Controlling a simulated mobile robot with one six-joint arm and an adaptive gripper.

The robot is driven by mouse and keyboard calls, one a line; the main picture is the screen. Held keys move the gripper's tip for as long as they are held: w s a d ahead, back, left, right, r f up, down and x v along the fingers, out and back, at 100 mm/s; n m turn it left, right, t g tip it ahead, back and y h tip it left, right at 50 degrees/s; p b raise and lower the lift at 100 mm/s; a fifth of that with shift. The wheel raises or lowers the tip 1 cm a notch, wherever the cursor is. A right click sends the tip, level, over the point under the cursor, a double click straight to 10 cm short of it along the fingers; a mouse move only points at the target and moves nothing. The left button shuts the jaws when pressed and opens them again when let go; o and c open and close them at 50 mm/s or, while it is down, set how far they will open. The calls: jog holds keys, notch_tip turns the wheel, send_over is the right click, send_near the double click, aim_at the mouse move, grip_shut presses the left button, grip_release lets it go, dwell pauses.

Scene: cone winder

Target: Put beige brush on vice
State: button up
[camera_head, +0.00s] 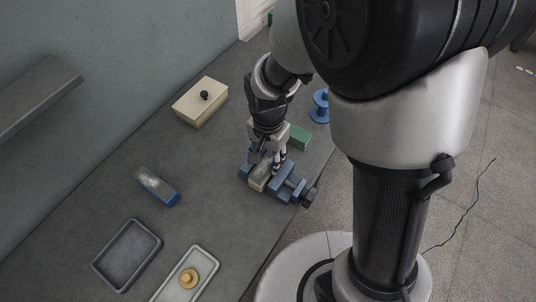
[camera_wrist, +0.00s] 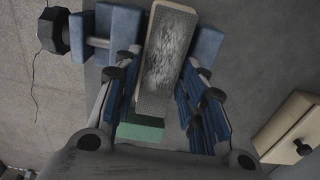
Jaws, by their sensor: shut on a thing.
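The beige brush (camera_wrist: 167,62) is between the fingers of my gripper (camera_wrist: 158,105), which is shut on it. In the wrist view its bristle side faces the camera. The blue vice (camera_wrist: 118,30) is around it there, with a jaw on either side of the brush. In the head view the vice (camera_head: 287,187) stands on the bench, and my gripper (camera_head: 268,165) is right above it. The brush (camera_head: 259,183) shows there as a small beige part at the vice, partly hidden by the fingers. I cannot tell if it touches the vice.
A green block (camera_head: 299,137) and a blue spool (camera_head: 320,106) are behind the vice. A beige box with a black knob (camera_head: 200,108), a blue brush (camera_head: 158,187), a dark tray (camera_head: 128,252) and a light tray holding a yellow piece (camera_head: 206,257) are on the bench (camera_head: 205,200).

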jog(key=shift+f, duration=0.15)
jog(key=o, duration=1.2)
jog(key=shift+o, duration=0.2)
